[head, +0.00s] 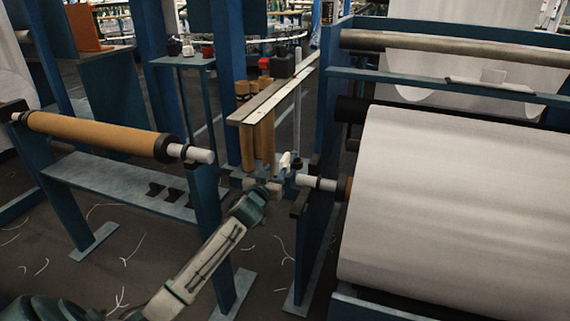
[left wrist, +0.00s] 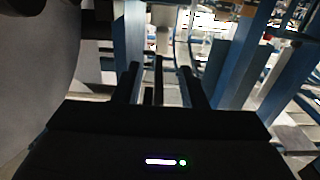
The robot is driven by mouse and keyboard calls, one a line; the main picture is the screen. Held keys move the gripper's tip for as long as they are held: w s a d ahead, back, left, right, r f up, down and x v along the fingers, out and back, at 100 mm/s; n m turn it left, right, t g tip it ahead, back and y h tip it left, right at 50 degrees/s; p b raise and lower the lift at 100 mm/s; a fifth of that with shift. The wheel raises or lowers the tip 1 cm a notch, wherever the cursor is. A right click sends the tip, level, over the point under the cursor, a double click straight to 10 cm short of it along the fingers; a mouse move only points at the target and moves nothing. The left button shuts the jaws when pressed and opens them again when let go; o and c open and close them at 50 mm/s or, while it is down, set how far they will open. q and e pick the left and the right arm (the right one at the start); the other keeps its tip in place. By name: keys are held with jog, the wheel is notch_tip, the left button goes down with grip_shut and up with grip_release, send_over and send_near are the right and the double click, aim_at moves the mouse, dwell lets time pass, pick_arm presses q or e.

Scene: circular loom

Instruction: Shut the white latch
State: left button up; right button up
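The small white latch (head: 286,162) is at the end of the blue roll stand, just above the pale shaft end of the large white roll (head: 455,200). Its exact angle is too small to tell. My left gripper (head: 268,186) is just below and left of the latch in the head view; whether they touch is unclear. In the left wrist view my left gripper (left wrist: 160,85) shows two dark fingers apart. A pale upright part (left wrist: 161,30) lies beyond them; I cannot tell if it is the latch. My right gripper is not in view.
A brown roller (head: 95,135) lies on a blue stand at left, above a shelf (head: 120,190) with small dark parts. A narrow ledge (head: 275,92) with brown cylinders stands behind the latch. White thread scraps lie on the dark floor.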

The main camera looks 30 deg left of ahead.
aim_at(288, 152)
pick_arm(q)
jog(key=x, duration=0.8)
jog(key=shift+w+a+f, duration=0.1)
jog(key=shift+w+a, duration=0.05)
jog(key=shift+w, duration=0.1)
jog(key=shift+x, duration=0.8)
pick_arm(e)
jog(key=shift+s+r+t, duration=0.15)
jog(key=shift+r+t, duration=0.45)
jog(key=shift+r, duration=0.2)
pick_arm(q)
grip_shut()
